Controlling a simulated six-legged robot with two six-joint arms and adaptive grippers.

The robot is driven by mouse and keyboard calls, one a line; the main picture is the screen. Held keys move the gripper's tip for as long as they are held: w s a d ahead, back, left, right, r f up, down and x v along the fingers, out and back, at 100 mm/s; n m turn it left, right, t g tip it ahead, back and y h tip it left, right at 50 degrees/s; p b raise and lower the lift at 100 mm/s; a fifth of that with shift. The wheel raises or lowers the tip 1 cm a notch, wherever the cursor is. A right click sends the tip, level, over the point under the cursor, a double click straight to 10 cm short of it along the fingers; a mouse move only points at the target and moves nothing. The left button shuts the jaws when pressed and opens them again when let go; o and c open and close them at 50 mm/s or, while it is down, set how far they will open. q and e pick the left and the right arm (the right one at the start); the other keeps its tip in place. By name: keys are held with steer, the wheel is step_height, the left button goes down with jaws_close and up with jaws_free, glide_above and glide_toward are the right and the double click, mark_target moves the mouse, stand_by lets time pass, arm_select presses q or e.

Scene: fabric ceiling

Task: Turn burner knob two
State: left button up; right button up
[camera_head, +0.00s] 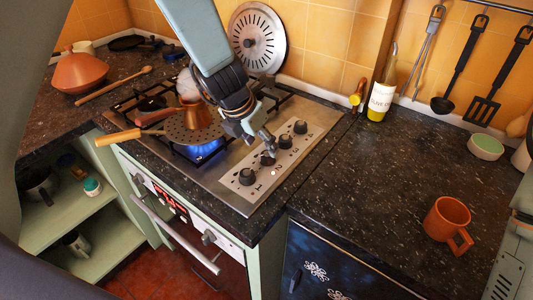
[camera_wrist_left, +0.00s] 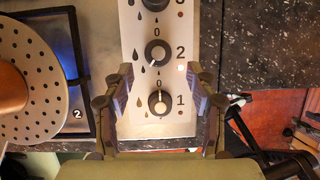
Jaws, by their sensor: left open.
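Burner knob two (camera_head: 267,158) is a black knob on the steel hob's panel, second from the front beside the printed 2. In the left wrist view, knob two (camera_wrist_left: 157,52) lies just beyond the fingertips, its white mark pointing to the lower left. My left gripper (camera_head: 262,143) is over the knob row and partly covers knob two. Its fingers (camera_wrist_left: 160,78) are spread and empty, with knob one (camera_wrist_left: 158,102) between them in the picture. I cannot tell the height above the panel. A small light (camera_wrist_left: 182,68) glows beside the 2. My right gripper is not in view.
A blue flame (camera_head: 203,150) burns under a perforated disc (camera_head: 190,134) bearing a copper pot (camera_head: 197,115). Its wooden handle (camera_head: 118,137) sticks out left. An oil bottle (camera_head: 382,90) and an orange mug (camera_head: 447,222) stand on the right counter. The counter between is clear.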

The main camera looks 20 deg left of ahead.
mark_target(266, 154)
arm_select(q)
steer(key=b+x, duration=0.1)
steer(key=x, duration=0.3)
steer(key=shift+w+a+f, duration=0.1)
steer(key=shift+w+f, duration=0.15)
steer(key=shift+f, duration=0.3)
steer(key=shift+w+d, duration=0.1)
steer(key=shift+d, duration=0.1)
steer(key=shift+a+f, duration=0.1)
steer(key=shift+a, duration=0.05)
steer(key=c, duration=1.1)
